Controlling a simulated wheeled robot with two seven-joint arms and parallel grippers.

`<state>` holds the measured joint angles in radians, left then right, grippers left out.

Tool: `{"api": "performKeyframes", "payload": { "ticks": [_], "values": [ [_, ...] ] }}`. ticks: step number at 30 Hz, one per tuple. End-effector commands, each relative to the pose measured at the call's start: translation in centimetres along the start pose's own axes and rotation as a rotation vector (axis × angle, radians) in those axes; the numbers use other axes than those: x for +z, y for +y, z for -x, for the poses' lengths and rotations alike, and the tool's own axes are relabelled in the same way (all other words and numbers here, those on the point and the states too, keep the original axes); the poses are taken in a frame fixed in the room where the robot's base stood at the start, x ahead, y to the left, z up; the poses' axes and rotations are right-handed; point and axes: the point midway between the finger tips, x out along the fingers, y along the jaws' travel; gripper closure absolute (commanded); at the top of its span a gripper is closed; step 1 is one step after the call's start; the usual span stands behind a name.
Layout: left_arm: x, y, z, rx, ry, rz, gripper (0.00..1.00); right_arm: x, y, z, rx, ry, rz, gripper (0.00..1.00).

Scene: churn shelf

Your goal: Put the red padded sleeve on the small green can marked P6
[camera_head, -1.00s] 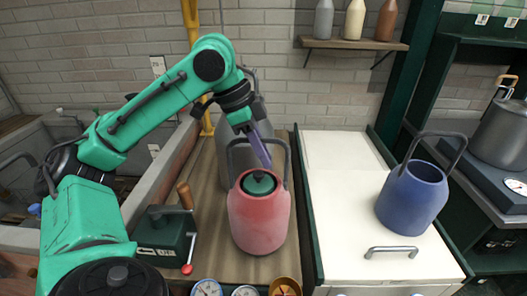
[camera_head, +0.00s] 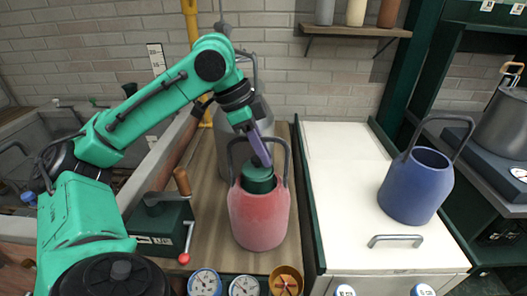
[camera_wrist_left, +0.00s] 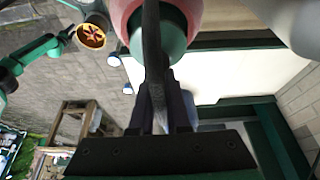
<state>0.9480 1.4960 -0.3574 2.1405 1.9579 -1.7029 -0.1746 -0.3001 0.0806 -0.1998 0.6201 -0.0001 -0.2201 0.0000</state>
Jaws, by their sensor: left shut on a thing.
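The red padded sleeve (camera_head: 258,218) stands around the small green can (camera_head: 258,181) on the brown bench. The can's green top pokes up out of the sleeve's opening, under the sleeve's dark arched handle; its lower body is hidden. No P6 mark can be read. My left gripper (camera_head: 264,155) is shut on the arched handle, above the can. In the left wrist view the handle (camera_wrist_left: 152,45) runs between the fingers (camera_wrist_left: 160,95), with the green can (camera_wrist_left: 174,48) and the red sleeve wall (camera_wrist_left: 190,8) beyond. Whether the sleeve touches the bench cannot be told. My right gripper is out of view.
A large grey can (camera_head: 226,150) stands close behind the sleeve. A green box with a crank (camera_head: 160,228) is at left, gauges (camera_head: 204,282) and a copper bowl (camera_head: 286,280) in front. A blue sleeve (camera_head: 415,188) stands on the white counter (camera_head: 340,185), otherwise largely clear.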

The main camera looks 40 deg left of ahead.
Motion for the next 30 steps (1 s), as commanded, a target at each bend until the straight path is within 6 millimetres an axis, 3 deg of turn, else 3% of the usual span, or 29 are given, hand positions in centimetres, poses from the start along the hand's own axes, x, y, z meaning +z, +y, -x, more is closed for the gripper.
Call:
{"api": "performKeyframes", "payload": {
  "ticks": [2, 3, 6, 17, 20, 30],
  "values": [
    [0.1, 0.0, -0.1, -0.001, 0.000, 0.000, 1.00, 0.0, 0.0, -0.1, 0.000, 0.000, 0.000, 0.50],
    [0.1, 0.0, -0.1, -0.001, 0.000, 0.000, 0.82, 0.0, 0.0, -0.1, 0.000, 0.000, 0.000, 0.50],
    [0.1, 0.0, -0.1, -0.001, 0.000, 0.000, 0.51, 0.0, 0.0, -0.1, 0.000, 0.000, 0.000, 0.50],
    [0.0, 0.0, 0.5, -0.001, 0.002, 0.000, 0.51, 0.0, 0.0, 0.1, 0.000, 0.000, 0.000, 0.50],
    [-0.1, -0.1, 2.3, -0.002, 0.003, 0.000, 0.51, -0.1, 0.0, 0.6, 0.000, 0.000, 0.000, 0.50],
    [-0.3, 0.0, 12.4, -0.001, 0.004, 0.000, 0.51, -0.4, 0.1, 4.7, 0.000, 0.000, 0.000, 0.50]
  ]
}}
